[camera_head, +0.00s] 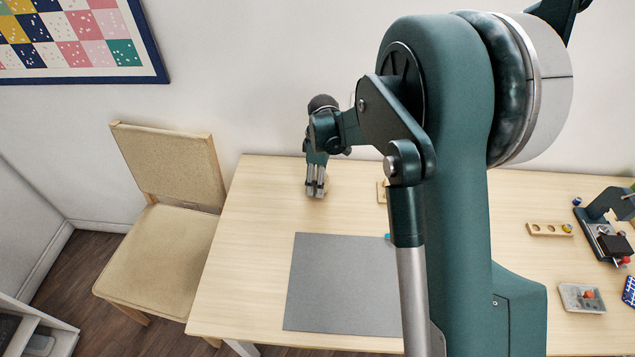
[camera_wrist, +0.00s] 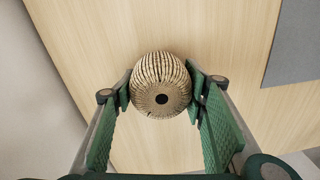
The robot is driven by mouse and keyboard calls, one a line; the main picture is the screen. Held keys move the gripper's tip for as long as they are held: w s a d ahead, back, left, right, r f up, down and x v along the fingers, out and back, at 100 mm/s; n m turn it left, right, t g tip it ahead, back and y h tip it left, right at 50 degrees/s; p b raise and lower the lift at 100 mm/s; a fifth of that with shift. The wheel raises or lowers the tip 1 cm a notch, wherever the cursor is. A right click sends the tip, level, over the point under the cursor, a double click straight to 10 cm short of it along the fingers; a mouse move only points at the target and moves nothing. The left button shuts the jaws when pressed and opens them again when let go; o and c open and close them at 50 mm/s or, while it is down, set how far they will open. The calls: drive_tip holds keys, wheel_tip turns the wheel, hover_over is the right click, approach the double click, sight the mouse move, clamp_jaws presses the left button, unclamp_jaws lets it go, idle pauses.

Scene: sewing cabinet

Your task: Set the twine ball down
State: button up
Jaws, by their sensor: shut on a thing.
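The twine ball (camera_wrist: 160,84) is tan and dark striped with a dark hole in its end. In the wrist view it sits between the two green finger pads of my gripper (camera_wrist: 160,90), which is shut on it. In the head view my gripper (camera_head: 316,190) points down over the back left part of the wooden table (camera_head: 255,230). The ball is mostly hidden there behind the fingers. I cannot tell whether the ball touches the tabletop or hangs just above it.
A grey mat (camera_head: 340,285) lies in front of my gripper. A wooden holder with holes (camera_head: 548,230), a sewing machine (camera_head: 605,235) and a small tray (camera_head: 578,298) are at the right. A chair (camera_head: 165,240) stands left. The tabletop around my gripper is clear.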

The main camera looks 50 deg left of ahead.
drive_tip(key=shift+f, duration=0.1)
drive_tip(key=o, duration=0.9)
drive_tip(key=r, duration=0.4)
drive_tip(key=r+p, duration=0.1)
drive_tip(key=r, duration=0.3)
drive_tip(key=r+p, duration=0.1)
drive_tip(key=r, duration=0.3)
drive_tip(key=shift+w+r, duration=0.1)
drive_tip(key=shift+w, duration=0.3)
